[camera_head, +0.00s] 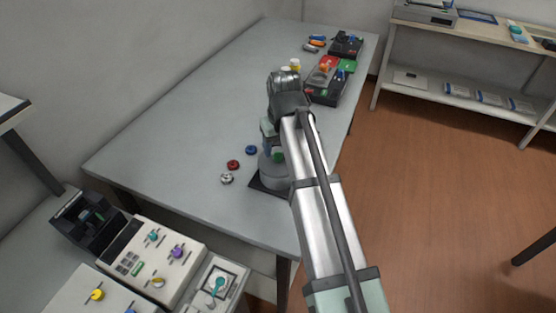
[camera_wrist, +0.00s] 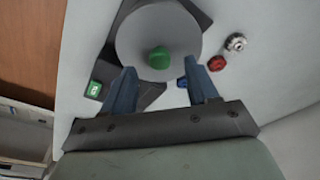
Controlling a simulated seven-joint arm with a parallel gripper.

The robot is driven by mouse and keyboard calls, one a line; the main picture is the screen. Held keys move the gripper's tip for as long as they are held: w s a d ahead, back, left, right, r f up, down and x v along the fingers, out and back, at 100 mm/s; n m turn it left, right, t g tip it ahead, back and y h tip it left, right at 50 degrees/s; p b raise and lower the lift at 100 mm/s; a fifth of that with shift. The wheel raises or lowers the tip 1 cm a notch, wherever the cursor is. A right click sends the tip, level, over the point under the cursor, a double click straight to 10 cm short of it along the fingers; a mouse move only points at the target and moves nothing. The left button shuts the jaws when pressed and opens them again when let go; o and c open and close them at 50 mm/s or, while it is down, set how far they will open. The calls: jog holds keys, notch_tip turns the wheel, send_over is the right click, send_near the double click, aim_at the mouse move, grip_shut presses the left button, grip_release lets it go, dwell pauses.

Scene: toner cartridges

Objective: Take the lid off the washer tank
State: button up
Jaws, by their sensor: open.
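The washer tank (camera_head: 271,178) is a grey cylinder on a dark base near the front right edge of the grey table. Its round grey lid (camera_wrist: 143,35) carries a green knob (camera_wrist: 159,57) in the middle. My gripper (camera_wrist: 160,67) is open and empty, with blue fingers pointing toward the lid. In the wrist view the knob appears near the gap between the fingertips; I cannot tell whether either finger touches it. In the head view my arm hides part of the tank and lid.
A red cap (camera_head: 233,165), a blue cap (camera_head: 251,150) and a metallic part (camera_head: 227,179) lie left of the tank. A green switch (camera_wrist: 94,88) is beside the tank. Trays with cartridges (camera_head: 326,90) stand farther back. The table's left side is clear.

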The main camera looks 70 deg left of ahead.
aim_at(278, 159)
jog(key=shift+a+f, duration=0.15)
jog(key=shift+f, duration=1.15)
jog(key=shift+c, duration=0.4)
grip_shut()
